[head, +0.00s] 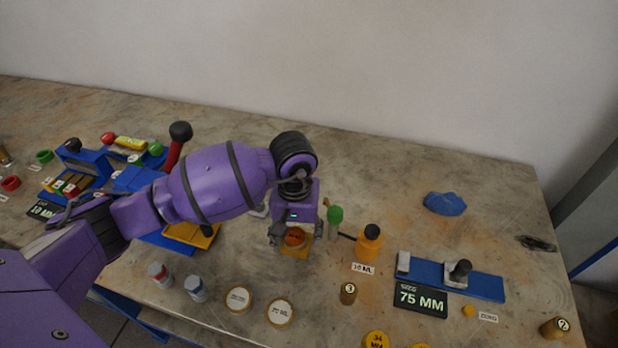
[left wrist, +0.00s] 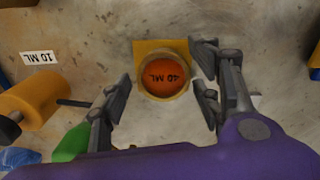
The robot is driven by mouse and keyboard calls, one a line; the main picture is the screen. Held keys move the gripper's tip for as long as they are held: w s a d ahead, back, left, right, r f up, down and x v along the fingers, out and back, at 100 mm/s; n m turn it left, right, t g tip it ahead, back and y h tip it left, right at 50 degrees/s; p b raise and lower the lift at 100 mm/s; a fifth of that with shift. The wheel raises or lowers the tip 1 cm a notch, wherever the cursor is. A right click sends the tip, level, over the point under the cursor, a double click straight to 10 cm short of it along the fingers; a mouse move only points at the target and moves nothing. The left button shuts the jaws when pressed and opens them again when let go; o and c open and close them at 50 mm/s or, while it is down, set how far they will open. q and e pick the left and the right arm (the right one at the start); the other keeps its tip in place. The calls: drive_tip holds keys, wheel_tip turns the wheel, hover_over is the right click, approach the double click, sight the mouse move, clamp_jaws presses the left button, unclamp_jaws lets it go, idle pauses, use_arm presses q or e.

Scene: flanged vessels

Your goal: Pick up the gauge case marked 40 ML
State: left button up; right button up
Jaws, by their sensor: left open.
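The gauge case marked 40 ML (left wrist: 163,76) has a round orange top with black lettering and sits on a yellow square (left wrist: 146,48) in the left wrist view. In the head view the case (head: 294,238) shows as an orange round below my left gripper. My left gripper (head: 297,234) points down over it from above. In the left wrist view the open fingers of my left gripper (left wrist: 164,92) stand to either side of the case, with gaps between. I cannot tell how far the fingertips reach down beside it. My right gripper is not in view.
An orange bottle (head: 369,243) with a label reading 10 ML and a green object (head: 335,215) stand close on the right. A blue 75 MM fixture (head: 480,284) is farther right. Two round discs (head: 280,312) (head: 238,299) lie in front. The back right of the bench is mostly clear.

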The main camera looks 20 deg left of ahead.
use_arm(q)
drive_tip(key=c, duration=1.3)
